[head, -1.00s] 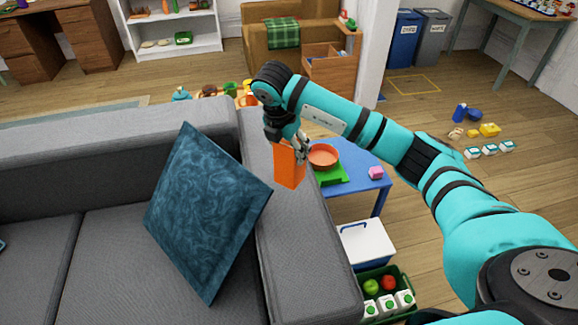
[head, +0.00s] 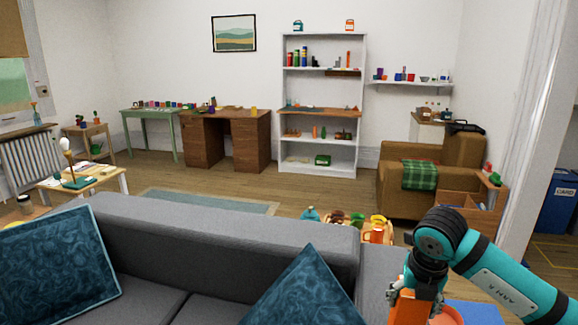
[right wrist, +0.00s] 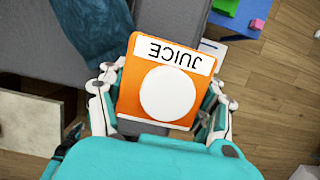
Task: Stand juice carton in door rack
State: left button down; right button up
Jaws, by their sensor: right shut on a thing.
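The orange juice carton (right wrist: 168,92) fills the middle of the right wrist view, with a white JUICE label and a white disc on its face. My right gripper (right wrist: 160,112) is shut on it, one finger on each side. In the head view the carton (head: 407,308) shows at the bottom right, below the gripper (head: 412,284), over the sofa's right arm side, and its lower part is cut off by the frame. No door rack is in view. My left gripper is not in view.
The grey sofa (head: 220,235) with blue cushions (head: 306,290) lies in front. A blue low table (head: 480,314) with an orange bowl (head: 447,316) is beside the carton. A brown armchair (head: 455,160) and white shelves (head: 322,155) stand farther back. Floor shows beyond the sofa.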

aim_at(407, 318)
jog(key=s+n+y, duration=0.1)
jog(key=n, duration=0.2)
jog(key=s+a+n+y, duration=0.1)
jog(key=n, duration=0.3)
jog(key=s+a+n, duration=0.1)
jog(key=n, duration=0.2)
jog(key=shift+s+a+f+y, duration=0.15)
jog(key=shift+s+f+y, duration=0.15)
jog(key=shift+y, duration=0.1)
jog(key=s+a+n+g+h+p, duration=0.1)
jog(key=s+n, duration=0.6)
jog(key=n, duration=0.7)
jog(key=s+a+f+n+g+h+p, duration=0.1)
jog(key=s+a+n+g, duration=0.2)
jog(key=s+n, duration=0.4)
jog(key=n+g, duration=0.1)
jog(key=n, duration=0.7)
jog(key=shift+a+f+g, duration=0.2)
jog(key=shift+f+g, duration=0.1)
jog(key=shift+g, duration=0.1)
jog(key=shift+s, duration=0.15)
